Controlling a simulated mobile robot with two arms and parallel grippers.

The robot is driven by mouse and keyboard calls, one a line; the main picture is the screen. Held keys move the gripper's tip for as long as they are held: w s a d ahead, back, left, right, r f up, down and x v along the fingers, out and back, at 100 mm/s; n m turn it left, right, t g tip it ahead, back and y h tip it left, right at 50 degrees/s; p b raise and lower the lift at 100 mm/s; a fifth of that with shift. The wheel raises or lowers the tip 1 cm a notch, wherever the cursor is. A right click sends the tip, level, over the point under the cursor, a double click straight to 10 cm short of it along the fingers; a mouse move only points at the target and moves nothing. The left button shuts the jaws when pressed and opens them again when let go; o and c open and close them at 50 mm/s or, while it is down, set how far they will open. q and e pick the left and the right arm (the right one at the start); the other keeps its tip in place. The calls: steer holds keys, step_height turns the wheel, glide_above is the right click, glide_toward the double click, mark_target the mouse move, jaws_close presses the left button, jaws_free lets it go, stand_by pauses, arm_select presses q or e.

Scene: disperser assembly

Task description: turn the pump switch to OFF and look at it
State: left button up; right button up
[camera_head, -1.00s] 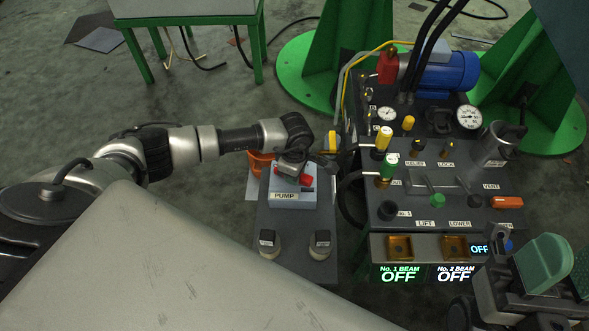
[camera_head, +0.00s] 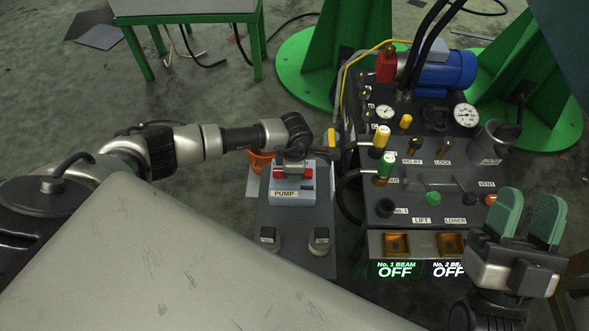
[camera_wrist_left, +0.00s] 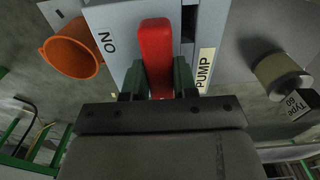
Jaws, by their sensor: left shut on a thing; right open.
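The pump switch is a red handle on a light blue-grey box (camera_head: 293,197) labelled PUMP. In the head view red parts of the handle (camera_head: 279,174) show on both sides of my left gripper (camera_head: 293,170). In the left wrist view the red handle (camera_wrist_left: 156,45) sits between the two dark green fingers, and the gripper is shut on it. An ON label (camera_wrist_left: 107,42) is left of the handle and the PUMP label (camera_wrist_left: 205,70) right of it. No OFF mark of the switch is visible. My right gripper (camera_head: 527,215) is open and empty, its green pads apart.
The control panel (camera_head: 410,210) with valves and gauges stands right of the pump box. Below it, a beam display (camera_head: 395,270) reads OFF; my right gripper partly covers its neighbour. An orange cup (camera_head: 260,162) is behind the pump box.

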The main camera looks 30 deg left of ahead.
arm_select(q)
steer(key=o, duration=0.9)
steer(key=shift+r, duration=0.25)
step_height(320, 180, up, 4)
steer(key=shift+r+p, duration=0.15)
steer(key=shift+p, duration=0.85)
steer(key=shift+r+p, duration=0.85)
steer(key=shift+r, duration=2.15)
arm_select(e)
steer(key=w+d+f+g+h, duration=0.1)
steer(key=w+f+g+h, duration=0.2)
steer(key=f+g, duration=0.6)
steer(key=shift+f+g+h, duration=0.3)
steer(key=shift+f, duration=0.15)
steer(key=shift+w, duration=0.1)
